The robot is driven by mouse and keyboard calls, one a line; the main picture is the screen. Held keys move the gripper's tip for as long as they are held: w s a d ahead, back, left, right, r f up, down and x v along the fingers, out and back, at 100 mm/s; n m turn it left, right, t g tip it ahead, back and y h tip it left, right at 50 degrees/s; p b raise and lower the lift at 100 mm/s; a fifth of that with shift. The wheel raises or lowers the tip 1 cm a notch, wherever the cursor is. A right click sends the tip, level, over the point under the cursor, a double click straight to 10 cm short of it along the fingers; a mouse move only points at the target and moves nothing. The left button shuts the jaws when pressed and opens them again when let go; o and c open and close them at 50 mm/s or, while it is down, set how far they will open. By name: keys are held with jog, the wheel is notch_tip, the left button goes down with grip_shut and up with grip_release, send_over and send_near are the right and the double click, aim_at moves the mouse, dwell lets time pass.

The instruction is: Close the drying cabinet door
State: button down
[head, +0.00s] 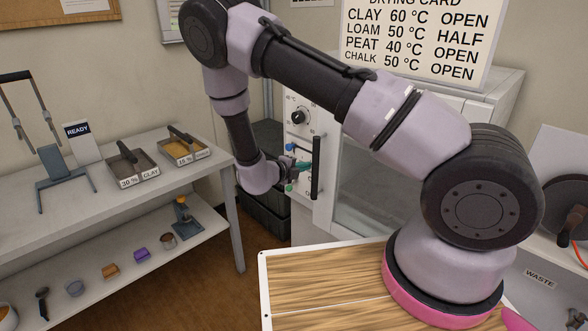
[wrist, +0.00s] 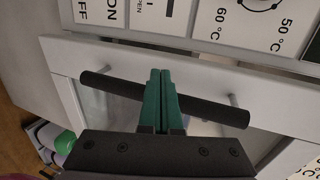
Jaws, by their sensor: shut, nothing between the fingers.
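The drying cabinet (head: 490,92) stands behind my arm, with a dial panel on its left. Its door (head: 323,205) has a pale frame, a glass window and a dark bar handle (head: 316,168). The door looks closed or nearly so; I cannot tell whether a small gap remains. My gripper (head: 303,166) is at the handle, partly hidden behind it in the head view. In the wrist view my green fingers (wrist: 160,73) are shut and empty. They cross in front of the middle of the handle (wrist: 208,108), over the door frame (wrist: 110,62); contact is unclear.
A drying card (head: 420,35) stands on top of the cabinet. To the left, a bench (head: 100,190) holds trays and a press, with small items on its lower shelf. Dark crates (head: 262,210) sit beside the cabinet. A wooden-topped surface (head: 320,285) is under my arm's base.

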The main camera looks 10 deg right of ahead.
jog(key=shift+w+d+r, duration=0.1)
jog(key=shift+w+d, duration=1)
jog(key=shift+d, duration=0.15)
jog(key=w+d, duration=0.2)
jog(key=shift+w+d, duration=0.25)
jog(key=shift+d, duration=0.05)
jog(key=shift+a, duration=0.1)
